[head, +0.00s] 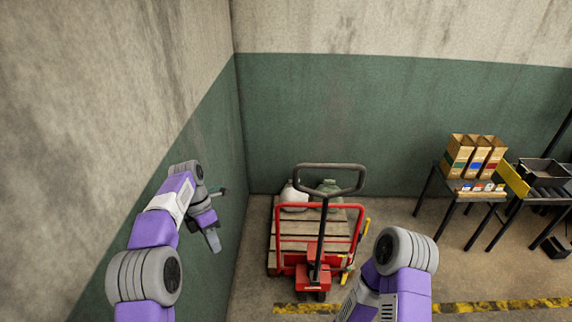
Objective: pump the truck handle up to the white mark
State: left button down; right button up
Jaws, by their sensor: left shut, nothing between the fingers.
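The red pallet truck (312,280) stands on the floor in the middle, with a wooden pallet (285,256) behind its red frame. Its dark handle (331,166) is a rounded loop on a black shaft that rises nearly upright from the red base. A yellow upright piece (363,236) stands at the truck's right side. I cannot make out a white mark. My left gripper (213,241) is shut and empty, pointing down near the left wall, left of the truck and apart from the handle. My right arm shows at lower right; its gripper is not visible.
At right, a dark table (447,181) bears several cardboard boxes (473,156). A yellow-black stripe (510,305) crosses the floor. Walls close the left and back.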

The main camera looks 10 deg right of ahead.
aim_at(327, 197)
jog(key=i, duration=1.2)
jog(key=z, duration=0.95)
